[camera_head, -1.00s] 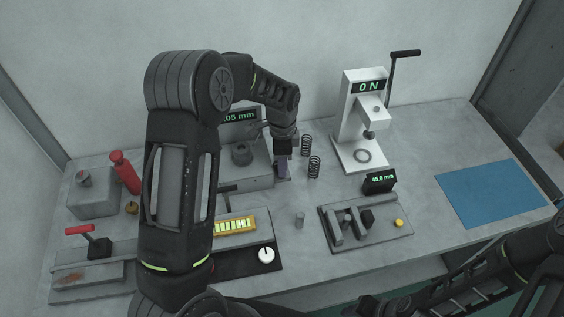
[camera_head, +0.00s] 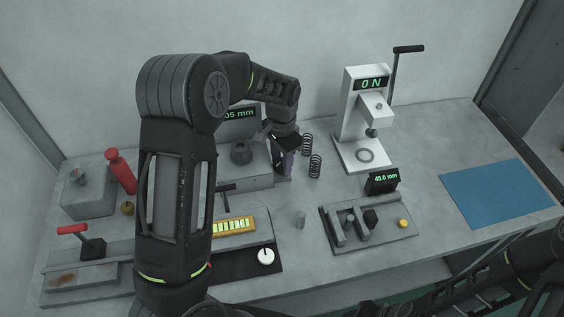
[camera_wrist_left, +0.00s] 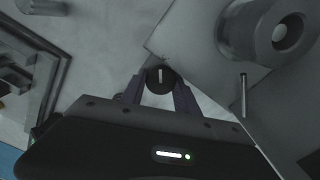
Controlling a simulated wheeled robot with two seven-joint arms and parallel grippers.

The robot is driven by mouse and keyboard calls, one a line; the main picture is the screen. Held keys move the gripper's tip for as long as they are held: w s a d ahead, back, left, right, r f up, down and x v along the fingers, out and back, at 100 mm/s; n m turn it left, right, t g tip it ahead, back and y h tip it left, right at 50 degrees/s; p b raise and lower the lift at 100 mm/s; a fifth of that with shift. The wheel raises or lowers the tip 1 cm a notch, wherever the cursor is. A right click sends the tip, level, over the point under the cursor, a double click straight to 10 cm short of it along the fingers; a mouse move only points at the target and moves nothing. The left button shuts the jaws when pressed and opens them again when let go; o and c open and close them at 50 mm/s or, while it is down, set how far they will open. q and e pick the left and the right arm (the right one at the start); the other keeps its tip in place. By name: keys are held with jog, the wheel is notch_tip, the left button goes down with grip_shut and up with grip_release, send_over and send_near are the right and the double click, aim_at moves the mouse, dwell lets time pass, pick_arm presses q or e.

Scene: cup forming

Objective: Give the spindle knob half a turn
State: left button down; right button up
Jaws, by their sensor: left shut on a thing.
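In the left wrist view, the spindle knob (camera_wrist_left: 160,76) is a small dark round knob with a pale line across it. It sits beside the corner of the grey gauge machine (camera_wrist_left: 195,32). My left gripper (camera_wrist_left: 160,88) has its purple-grey fingers on both sides of the knob and is shut on it. In the head view, my left gripper (camera_head: 284,164) is at the right end of the machine (camera_head: 247,183), and the knob is hidden. My right arm crosses the lower right corner; its gripper's jaws cannot be made out.
Two black springs (camera_head: 315,166) stand just right of my left gripper. A blue mat (camera_head: 492,193) lies at the right.

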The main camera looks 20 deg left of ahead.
dwell(0.3)
pick_arm(q)
jog(key=c, duration=0.9)
grip_release()
